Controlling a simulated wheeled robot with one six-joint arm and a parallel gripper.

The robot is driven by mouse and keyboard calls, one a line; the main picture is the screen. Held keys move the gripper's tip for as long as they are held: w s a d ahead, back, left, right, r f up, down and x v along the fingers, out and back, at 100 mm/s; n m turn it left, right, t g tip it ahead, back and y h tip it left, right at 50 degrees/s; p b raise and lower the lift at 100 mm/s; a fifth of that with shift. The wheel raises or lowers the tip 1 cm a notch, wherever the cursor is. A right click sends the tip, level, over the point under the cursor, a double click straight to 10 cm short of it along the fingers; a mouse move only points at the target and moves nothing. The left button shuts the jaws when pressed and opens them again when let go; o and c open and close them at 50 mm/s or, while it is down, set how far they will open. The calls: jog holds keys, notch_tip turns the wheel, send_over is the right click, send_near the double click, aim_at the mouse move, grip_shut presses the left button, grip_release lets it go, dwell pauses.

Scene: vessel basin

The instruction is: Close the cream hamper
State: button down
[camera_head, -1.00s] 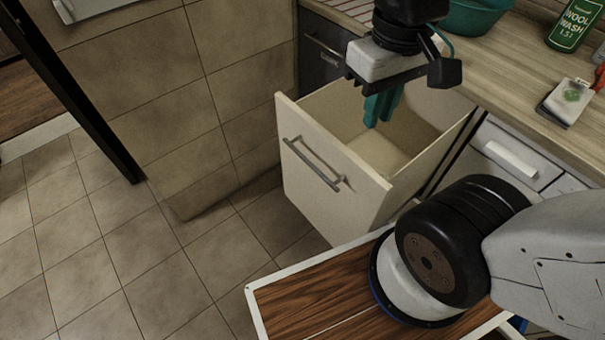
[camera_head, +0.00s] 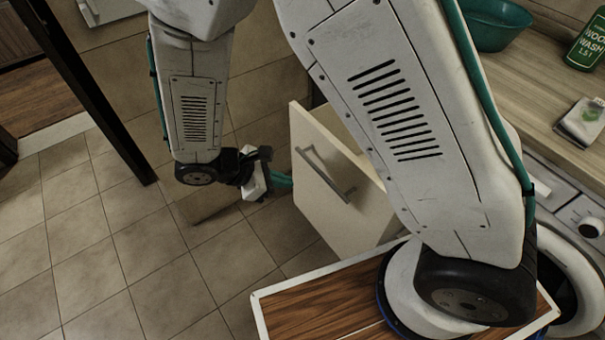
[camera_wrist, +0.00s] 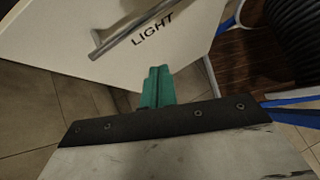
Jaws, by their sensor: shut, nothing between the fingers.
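The cream hamper (camera_head: 330,190) is a pull-out bin with a pale front panel and a grey bar handle (camera_head: 322,175). It stands pulled out from under the counter; my arm hides much of its inside and right side. My gripper (camera_head: 287,181) is low, beside the left edge of the front panel, with its teal fingers shut and empty. In the wrist view, the shut fingers (camera_wrist: 158,75) point at the lower part of the panel (camera_wrist: 90,55), which bears the word LIGHT below the handle. I cannot tell whether they touch it.
The counter (camera_head: 545,110) at right holds a teal basin (camera_head: 495,25), a green wool wash bottle (camera_head: 588,45) and a small packet (camera_head: 580,122). A dark post (camera_head: 95,105) stands at left. The tiled floor (camera_head: 110,250) is clear at left and front.

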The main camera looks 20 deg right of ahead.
notch_tip(320, 180, down, 4)
jog(key=w+a+f+n+t, duration=0.1)
jog(key=w+a+n+t, duration=0.1)
jog(key=n, duration=0.2)
send_near(311, 175)
notch_tip(311, 175, down, 4)
jog(key=d, duration=0.3)
jog(key=shift+w+d+t, duration=0.15)
jog(key=shift+d+t, duration=0.05)
jog(key=shift+t, duration=0.1)
jog(key=shift+w+d, duration=0.15)
jog(key=shift+d, duration=0.3)
